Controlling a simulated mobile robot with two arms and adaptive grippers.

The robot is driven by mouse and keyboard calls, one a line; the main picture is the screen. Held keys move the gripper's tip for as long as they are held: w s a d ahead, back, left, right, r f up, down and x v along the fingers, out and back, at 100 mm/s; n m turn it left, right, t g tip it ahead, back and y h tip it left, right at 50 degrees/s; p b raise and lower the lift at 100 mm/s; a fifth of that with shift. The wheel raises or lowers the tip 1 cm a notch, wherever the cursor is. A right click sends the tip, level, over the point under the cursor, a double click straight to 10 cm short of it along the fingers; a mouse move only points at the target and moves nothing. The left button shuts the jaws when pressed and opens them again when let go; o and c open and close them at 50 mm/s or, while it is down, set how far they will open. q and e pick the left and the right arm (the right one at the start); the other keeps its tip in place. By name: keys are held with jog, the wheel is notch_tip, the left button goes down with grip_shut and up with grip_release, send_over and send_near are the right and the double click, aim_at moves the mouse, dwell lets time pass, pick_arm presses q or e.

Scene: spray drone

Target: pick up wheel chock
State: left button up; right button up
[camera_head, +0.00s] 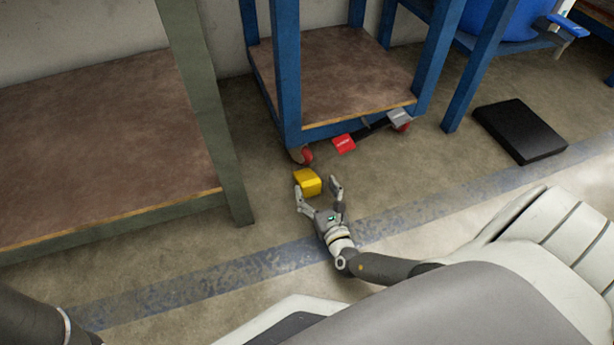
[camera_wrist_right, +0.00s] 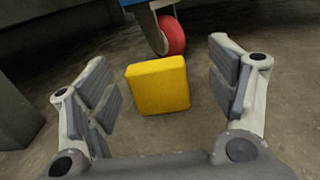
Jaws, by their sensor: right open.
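The wheel chock is a yellow block (camera_head: 308,182) on the floor, just in front of a red caster wheel of the blue cart. In the right wrist view the yellow block (camera_wrist_right: 158,86) stands ahead, between the two spread fingers and a little beyond them. My right gripper (camera_head: 319,190) is open and empty, low over the floor, its fingers pointing at the block. It also shows in the right wrist view (camera_wrist_right: 168,92), with no visible contact on the block. My left gripper is not in view.
The blue cart (camera_head: 289,90) stands behind the block, its caster (camera_wrist_right: 171,33) close by. A green-legged table (camera_head: 207,110) stands left. A black flat box (camera_head: 520,130) lies right. Floor in front is clear.

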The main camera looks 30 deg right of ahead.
aim_at(306, 176)
jog(key=shift+x, duration=0.8)
jog(key=b+x, duration=0.4)
jog(key=shift+w+a+f, duration=0.1)
jog(key=shift+w+a, duration=0.05)
jog(key=shift+w, duration=0.5)
jog(key=c, duration=1.2)
jog(key=shift+c, duration=0.4)
jog(key=shift+r, duration=0.25)
